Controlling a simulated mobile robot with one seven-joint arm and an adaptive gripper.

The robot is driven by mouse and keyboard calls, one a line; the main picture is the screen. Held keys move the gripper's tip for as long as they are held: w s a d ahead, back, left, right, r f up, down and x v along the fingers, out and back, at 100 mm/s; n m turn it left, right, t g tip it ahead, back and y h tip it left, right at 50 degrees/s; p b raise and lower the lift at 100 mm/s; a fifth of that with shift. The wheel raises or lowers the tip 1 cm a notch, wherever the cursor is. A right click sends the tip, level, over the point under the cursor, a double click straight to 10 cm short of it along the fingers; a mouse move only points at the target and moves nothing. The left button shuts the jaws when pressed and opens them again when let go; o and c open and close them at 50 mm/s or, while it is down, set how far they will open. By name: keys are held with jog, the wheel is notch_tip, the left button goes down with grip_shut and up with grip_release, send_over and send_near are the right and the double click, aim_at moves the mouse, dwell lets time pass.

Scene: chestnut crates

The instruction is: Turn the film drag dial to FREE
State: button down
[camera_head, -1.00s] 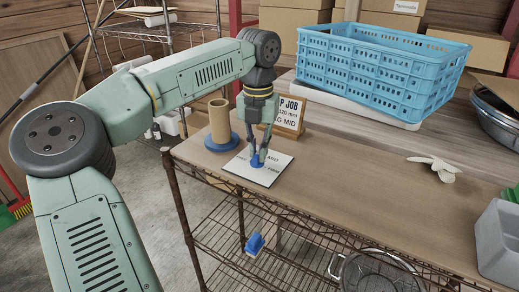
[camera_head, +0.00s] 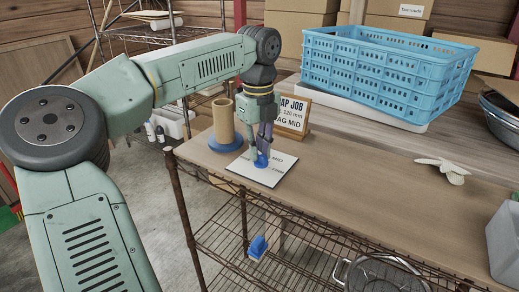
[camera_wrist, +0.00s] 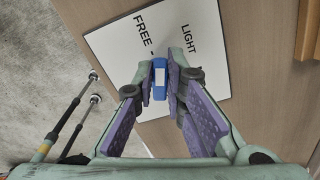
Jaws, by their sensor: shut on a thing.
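The film drag dial is a small blue knob (camera_head: 262,160) on a white plate (camera_head: 282,166), which lies on the wooden bench top. In the wrist view the knob (camera_wrist: 160,90) has a pale mark on top. The plate (camera_wrist: 205,65) shows FREE at upper left, with a short dash beside it, and LIGHT to its right there. Which label the dial points to, I cannot tell.
A brown tube on a blue round base (camera_head: 225,125) stands left of the plate. A job sign (camera_head: 292,116) reading MID on its last line stands close behind. A blue crate (camera_head: 385,70) sits at back right.

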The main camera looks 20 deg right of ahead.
jog(key=shift+s+a+n, duration=0.1)
jog(key=shift+a+n, duration=0.05)
jog(key=shift+n, duration=1.85)
jog(key=c, duration=1.6)
grip_release()
jog(key=shift+c, duration=0.2)
notch_tip(320, 180, up, 12)
